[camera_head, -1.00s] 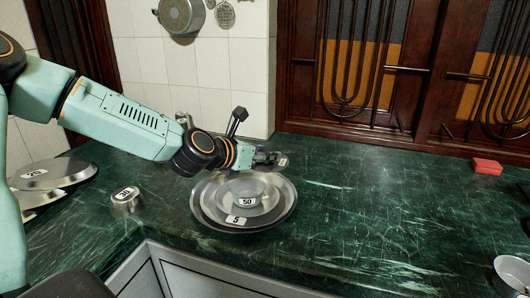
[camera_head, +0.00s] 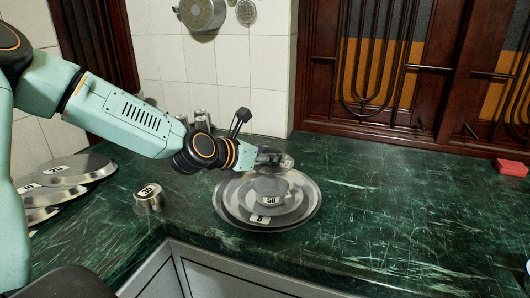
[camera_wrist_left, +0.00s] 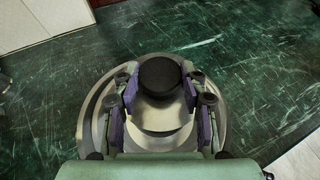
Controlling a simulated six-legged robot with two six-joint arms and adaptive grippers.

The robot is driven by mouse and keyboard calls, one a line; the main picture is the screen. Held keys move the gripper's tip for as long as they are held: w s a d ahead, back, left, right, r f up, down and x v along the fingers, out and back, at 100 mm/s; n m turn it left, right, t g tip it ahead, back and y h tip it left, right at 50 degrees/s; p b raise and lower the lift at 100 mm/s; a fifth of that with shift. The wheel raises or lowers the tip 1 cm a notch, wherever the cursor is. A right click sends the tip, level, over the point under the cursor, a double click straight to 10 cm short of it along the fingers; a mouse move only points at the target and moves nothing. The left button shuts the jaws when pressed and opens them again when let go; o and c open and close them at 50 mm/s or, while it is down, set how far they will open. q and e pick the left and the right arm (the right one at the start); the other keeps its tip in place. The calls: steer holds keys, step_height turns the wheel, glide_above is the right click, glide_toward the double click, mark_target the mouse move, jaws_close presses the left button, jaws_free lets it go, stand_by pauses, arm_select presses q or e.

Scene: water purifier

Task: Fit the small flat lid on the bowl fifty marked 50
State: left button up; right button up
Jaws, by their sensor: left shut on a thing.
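The bowl fifty (camera_head: 271,202), a small metal bowl with a white 50 label, stands on a wide round metal plate marked 5 (camera_head: 232,213) on the green counter. My left gripper (camera_head: 268,157) is shut on the small flat lid (camera_head: 284,163) and holds it just above the bowl, toward its back right side. In the left wrist view, my left gripper's fingers (camera_wrist_left: 160,88) close around the lid's round black knob (camera_wrist_left: 160,73). The lid hides most of the bowl there, and I cannot tell whether it touches the rim. My right gripper is not in view.
A small metal container marked 30 (camera_head: 148,201) stands left of the plate. Several stacked metal discs (camera_head: 72,173) lie at the far left. Small glass-like items (camera_head: 203,118) stand by the tiled wall. A red block (camera_head: 511,168) is at the far right.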

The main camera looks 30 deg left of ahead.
mark_target(267, 165)
arm_select(q)
steer(key=shift+a+f+b, duration=0.3)
steer(key=shift+f+b, duration=0.15)
steer(key=shift+f, duration=0.45)
steer(key=shift+s+d+f+b, duration=0.1)
steer(key=shift+d+f+b, duration=0.25)
steer(key=shift+f+b, duration=0.3)
steer(key=shift+a+f+b, duration=0.2)
steer(key=shift+f+b, duration=0.15)
steer(key=shift+f, duration=0.15)
steer(key=shift+a+f+b, duration=0.15)
steer(key=shift+f+b, duration=0.15)
steer(key=shift+f, duration=0.2)
steer(key=shift+d+f+b, duration=0.25)
steer(key=shift+f+b, duration=0.3)
steer(key=shift+b, duration=0.35)
steer(key=shift+f, duration=0.2)
steer(key=shift+a+f+b, duration=0.15)
steer(key=shift+a+b, duration=0.05)
steer(key=shift+b, duration=0.1)
